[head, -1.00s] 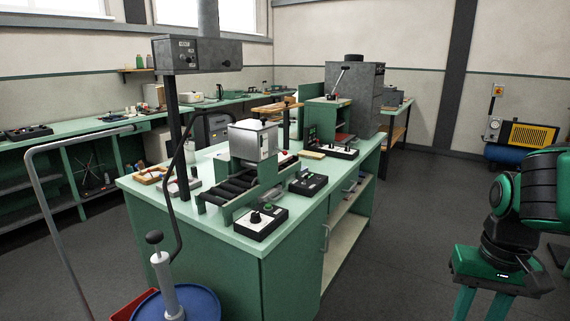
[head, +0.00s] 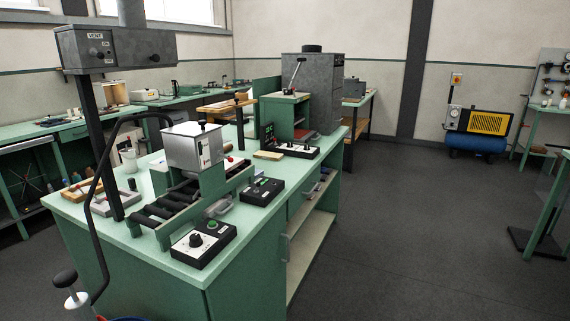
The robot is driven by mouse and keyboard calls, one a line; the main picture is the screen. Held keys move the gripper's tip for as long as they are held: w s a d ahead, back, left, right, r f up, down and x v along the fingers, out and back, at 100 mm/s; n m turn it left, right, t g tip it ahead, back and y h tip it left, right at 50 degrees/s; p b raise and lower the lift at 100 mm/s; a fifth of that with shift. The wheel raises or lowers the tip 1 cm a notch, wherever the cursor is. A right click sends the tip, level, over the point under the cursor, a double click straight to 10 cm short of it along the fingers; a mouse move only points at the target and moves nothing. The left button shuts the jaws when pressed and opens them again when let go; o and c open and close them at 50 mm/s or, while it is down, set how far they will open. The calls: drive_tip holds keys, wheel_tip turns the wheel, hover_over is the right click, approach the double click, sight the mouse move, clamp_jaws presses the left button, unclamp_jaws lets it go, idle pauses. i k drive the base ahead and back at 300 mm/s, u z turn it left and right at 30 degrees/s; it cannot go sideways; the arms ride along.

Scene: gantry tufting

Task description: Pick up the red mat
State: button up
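I cannot make out the red mat with certainty. A small flat reddish patch (head: 303,134) shows on the green bench at the foot of the grey furnace-like cabinet; it is too small to tell what it is. My gripper is out of view, so its fingers and anything in them are hidden.
The green bench (head: 145,236) fills the left and centre, carrying a roller conveyor (head: 165,214), a metal box (head: 194,148) and control boxes (head: 203,243). Dark floor (head: 400,230) is open to its right. A green table (head: 548,215) stands at the right edge, a compressor (head: 476,146) behind.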

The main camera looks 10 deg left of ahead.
sight(238, 162)
drive_tip(key=z, duration=0.75)
drive_tip(key=i, duration=2.85)
drive_tip(key=u, duration=2.95)
drive_tip(key=i, duration=0.5)
